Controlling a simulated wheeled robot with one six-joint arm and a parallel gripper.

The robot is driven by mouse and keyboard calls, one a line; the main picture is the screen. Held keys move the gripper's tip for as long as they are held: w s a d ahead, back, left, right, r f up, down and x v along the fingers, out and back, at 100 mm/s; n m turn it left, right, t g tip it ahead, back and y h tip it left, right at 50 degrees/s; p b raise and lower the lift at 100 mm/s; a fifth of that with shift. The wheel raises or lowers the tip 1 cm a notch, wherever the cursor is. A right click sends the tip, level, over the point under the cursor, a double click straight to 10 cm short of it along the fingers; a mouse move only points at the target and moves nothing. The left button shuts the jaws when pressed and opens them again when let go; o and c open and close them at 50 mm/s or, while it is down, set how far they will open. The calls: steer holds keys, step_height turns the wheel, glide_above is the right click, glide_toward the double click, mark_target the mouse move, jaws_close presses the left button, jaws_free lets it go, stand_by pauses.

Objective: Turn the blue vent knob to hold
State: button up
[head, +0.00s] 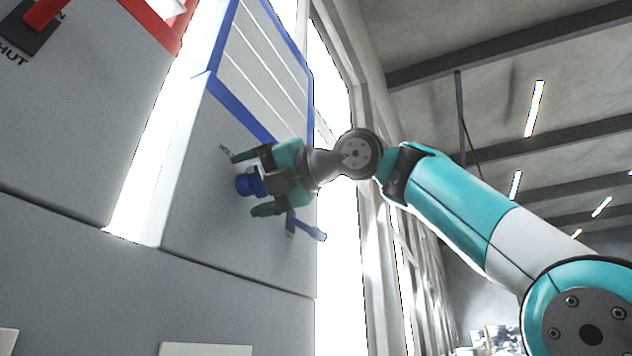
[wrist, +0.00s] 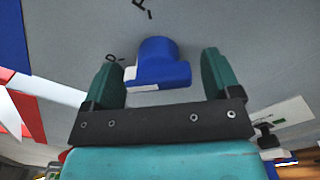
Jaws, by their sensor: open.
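The blue vent knob (wrist: 160,65) sits on a grey panel face (wrist: 90,30), between the two fingers of my gripper (wrist: 163,80) in the wrist view. A gap shows on each side of it, so the fingers are open around it. Dark letters are printed beside the knob, partly cut off or covered. In the head view the knob (head: 250,182) is partly hidden by my gripper (head: 250,185), which reaches it from the right. The knob's exact setting is hard to read.
A blue-framed white slatted panel (head: 262,60) is above the knob. A blue-tipped lever (head: 310,231) projects below my gripper. At the upper left, a red handle (head: 45,14) sits on a dark plate on a red-edged cabinet. Open room lies to the right.

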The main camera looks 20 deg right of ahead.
steer(key=p+v, duration=0.4)
steer(key=v, duration=1.3)
steer(key=shift+p, duration=0.4)
steer(key=shift+r, duration=0.1)
